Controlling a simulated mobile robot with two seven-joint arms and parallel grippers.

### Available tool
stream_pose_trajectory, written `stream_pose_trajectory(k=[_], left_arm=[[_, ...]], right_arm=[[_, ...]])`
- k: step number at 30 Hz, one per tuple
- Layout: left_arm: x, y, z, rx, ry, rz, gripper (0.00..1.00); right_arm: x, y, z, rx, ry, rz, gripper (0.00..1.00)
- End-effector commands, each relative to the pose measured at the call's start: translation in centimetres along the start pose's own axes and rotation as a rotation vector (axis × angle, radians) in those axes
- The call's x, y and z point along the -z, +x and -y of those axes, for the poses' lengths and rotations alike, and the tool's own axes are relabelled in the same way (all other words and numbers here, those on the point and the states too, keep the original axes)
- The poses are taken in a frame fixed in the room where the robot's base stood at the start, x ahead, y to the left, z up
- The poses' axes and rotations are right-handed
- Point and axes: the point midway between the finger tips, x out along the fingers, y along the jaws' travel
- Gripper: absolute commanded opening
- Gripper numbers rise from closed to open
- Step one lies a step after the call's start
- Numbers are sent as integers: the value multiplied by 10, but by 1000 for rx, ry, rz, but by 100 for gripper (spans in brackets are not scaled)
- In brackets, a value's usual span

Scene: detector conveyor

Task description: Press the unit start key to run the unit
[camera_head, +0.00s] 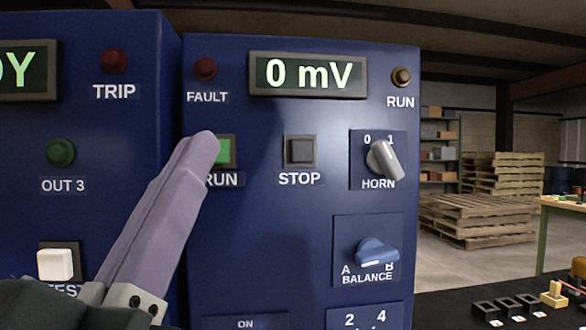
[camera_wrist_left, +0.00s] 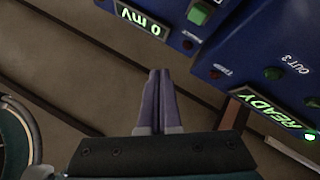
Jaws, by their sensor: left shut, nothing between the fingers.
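The green square key labelled RUN (camera_head: 226,152) is on the blue panel under the 0 mV display (camera_head: 307,74). My left gripper (camera_head: 207,142) is shut and empty. Its lilac fingers reach up from the lower left and cover the key's left part and some of its label. I cannot tell whether the tip touches the key. In the left wrist view the shut fingers (camera_wrist_left: 160,75) point towards the panel, and the green key (camera_wrist_left: 199,13) shows at the top. The round RUN lamp (camera_head: 401,77) looks dull amber. My right gripper is not in view.
A grey STOP key (camera_head: 300,151) is right of the RUN key. The HORN knob (camera_head: 384,160) and blue BALANCE knob (camera_head: 376,252) stick out further right. The left blue cabinet carries a white TEST key (camera_head: 56,264) and a green OUT 3 lamp (camera_head: 61,152).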

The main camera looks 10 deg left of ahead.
Motion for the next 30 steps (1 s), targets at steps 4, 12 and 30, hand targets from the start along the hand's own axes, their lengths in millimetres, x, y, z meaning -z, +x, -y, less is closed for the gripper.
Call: stream_pose_trajectory(k=[4,12,30], left_arm=[[0,0,0,0,0,1,0],[-8,9,7,-1,1,0,0],[-44,58,43,-1,1,2,0]], right_arm=[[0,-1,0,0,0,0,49],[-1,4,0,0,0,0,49],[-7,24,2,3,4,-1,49]])
